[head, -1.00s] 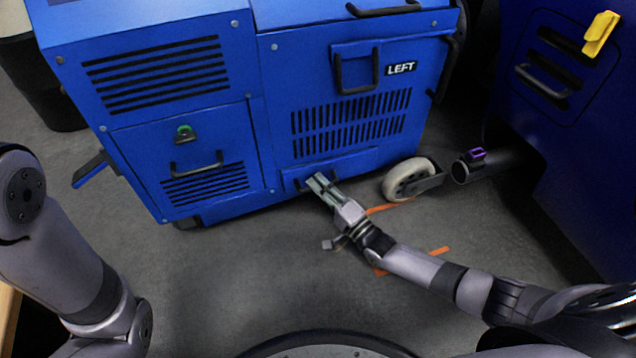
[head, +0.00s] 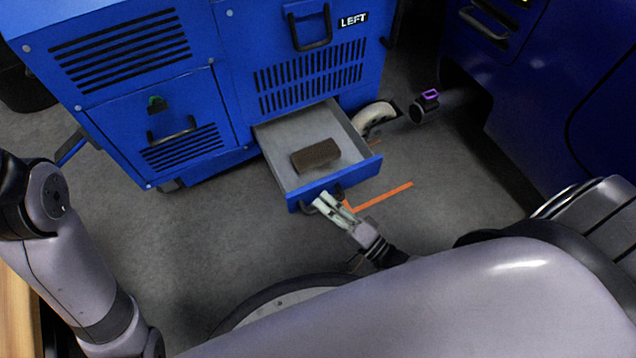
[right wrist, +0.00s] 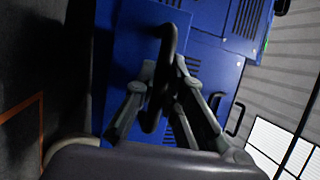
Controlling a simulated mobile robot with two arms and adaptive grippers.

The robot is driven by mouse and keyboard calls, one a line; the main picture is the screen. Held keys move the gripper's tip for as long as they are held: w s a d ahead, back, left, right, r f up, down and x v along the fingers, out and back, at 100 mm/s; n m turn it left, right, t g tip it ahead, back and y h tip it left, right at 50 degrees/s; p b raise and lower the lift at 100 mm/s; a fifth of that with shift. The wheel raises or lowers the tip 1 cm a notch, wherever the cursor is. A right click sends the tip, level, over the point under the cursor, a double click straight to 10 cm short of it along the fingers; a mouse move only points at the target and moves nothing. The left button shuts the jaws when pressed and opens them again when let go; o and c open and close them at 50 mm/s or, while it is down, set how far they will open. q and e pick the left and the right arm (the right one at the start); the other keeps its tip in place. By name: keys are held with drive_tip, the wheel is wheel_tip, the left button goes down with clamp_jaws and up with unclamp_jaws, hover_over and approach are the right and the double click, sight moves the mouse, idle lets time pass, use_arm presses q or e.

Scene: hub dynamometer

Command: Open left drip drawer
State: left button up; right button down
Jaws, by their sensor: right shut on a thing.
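The left drip drawer (head: 290,163) stands pulled out from the bottom of the blue cabinet, below the LEFT label (head: 354,20). Its grey tray holds a brown block (head: 316,155). My right gripper (head: 325,203) is at the black handle on the drawer's blue front and is shut on it. In the right wrist view the fingers (right wrist: 160,92) close around the black drawer handle (right wrist: 166,48). My left arm shows at the left edge of the head view, but its gripper is not in view.
A dark pipe with a purple clip (head: 431,95) comes from the dark blue machine (head: 560,90) at right. An orange floor line (head: 385,197) lies beside the drawer front. The floor left of the drawer is clear.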

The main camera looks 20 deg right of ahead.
drive_tip(key=shift+s, duration=1.05)
drive_tip(key=c, duration=1.7)
unclamp_jaws()
drive_tip(key=shift+o, duration=0.2)
drive_tip(key=shift+r, duration=0.1)
